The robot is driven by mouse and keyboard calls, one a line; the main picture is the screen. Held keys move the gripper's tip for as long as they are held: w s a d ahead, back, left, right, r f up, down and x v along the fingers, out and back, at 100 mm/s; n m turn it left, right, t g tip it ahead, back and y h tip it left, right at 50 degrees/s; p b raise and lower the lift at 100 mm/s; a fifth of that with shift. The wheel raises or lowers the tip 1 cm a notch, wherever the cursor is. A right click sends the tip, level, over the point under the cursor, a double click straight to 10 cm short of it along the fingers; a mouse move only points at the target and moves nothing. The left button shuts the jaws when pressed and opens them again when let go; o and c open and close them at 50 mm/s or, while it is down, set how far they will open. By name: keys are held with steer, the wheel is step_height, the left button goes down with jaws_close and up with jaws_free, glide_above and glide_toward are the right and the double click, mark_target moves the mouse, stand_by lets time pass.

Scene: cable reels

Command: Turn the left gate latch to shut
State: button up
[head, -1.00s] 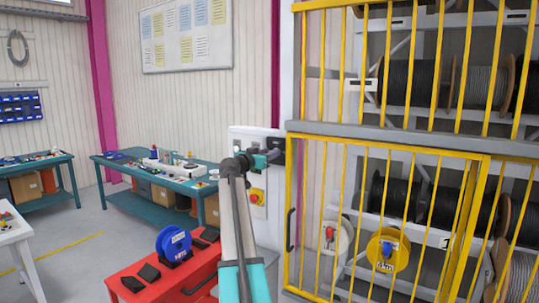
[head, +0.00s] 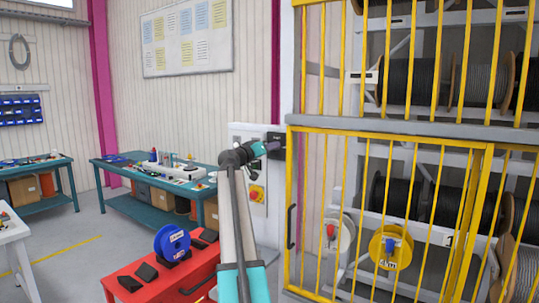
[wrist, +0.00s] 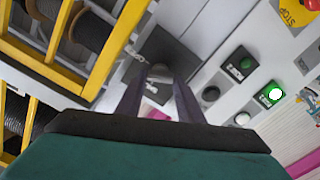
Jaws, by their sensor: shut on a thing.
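In the head view, my gripper (head: 271,147) reaches the dark latch box (head: 278,146) at the cabinet's right side, left of the gate (head: 290,200). The gate looks closed in its frame.
The cabinet (head: 252,222) carries a red-yellow stop switch (head: 257,193); the wrist view shows a lit green button (wrist: 272,95) near my gripper. Behind the bars are reels, including a yellow one (head: 390,248). A red cart (head: 170,283) stands at front left.

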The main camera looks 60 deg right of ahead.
steer(key=n+b, duration=0.1)
steer(key=n, duration=1.1)
steer(key=shift+w+f, duration=0.1)
steer(key=shift+n, duration=0.4)
steer(key=o, duration=1.1)
steer(key=shift+c, duration=0.2)
steer(key=shift+f, duration=0.1)
